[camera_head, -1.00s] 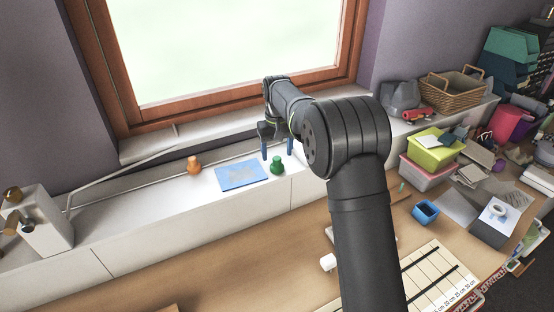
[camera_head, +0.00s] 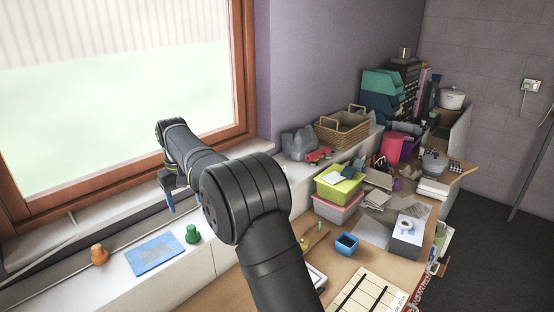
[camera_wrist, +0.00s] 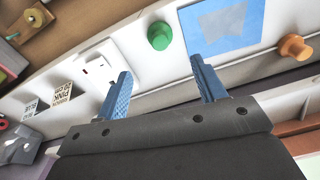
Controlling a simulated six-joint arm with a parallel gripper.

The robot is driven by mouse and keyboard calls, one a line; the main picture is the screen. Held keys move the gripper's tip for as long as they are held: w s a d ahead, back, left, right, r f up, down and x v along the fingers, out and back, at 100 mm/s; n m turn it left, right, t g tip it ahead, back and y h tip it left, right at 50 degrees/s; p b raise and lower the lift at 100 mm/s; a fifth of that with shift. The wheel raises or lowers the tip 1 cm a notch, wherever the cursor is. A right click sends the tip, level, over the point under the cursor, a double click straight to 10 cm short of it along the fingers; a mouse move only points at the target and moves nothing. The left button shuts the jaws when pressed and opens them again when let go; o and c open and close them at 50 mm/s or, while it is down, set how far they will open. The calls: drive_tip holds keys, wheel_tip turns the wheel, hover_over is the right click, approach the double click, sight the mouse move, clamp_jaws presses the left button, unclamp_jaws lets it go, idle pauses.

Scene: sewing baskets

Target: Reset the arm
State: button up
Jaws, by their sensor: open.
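My gripper (camera_wrist: 165,92) is open and empty in the wrist view, its two blue fingers spread apart above the white ledge. In the head view one blue finger (camera_head: 169,196) shows at the left, and my arm hides part of the gripper. A green knob-like piece (camera_head: 193,234) and an orange one (camera_head: 99,254) stand on the ledge on either side of a blue sheet (camera_head: 155,254) with a grey patch. The wrist view also shows the green piece (camera_wrist: 159,36), the blue sheet (camera_wrist: 209,46) and the orange piece (camera_wrist: 295,47), all apart from the fingers.
The window frame (camera_head: 244,75) rises behind my arm. To the right, a lime basket (camera_head: 340,187) sits on a pink one (camera_head: 336,208), with a wicker basket (camera_head: 342,131) behind. A small blue box (camera_head: 346,244) stands on the desk. Clutter fills the right side.

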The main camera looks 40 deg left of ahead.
sight(191, 226)
wheel_tip(191, 226, down, 11)
drive_tip(key=shift+f, duration=0.1)
drive_tip(key=shift+a+r, duration=0.1)
drive_tip(key=shift+r, duration=1.8)
drive_tip(key=shift+f, duration=0.1)
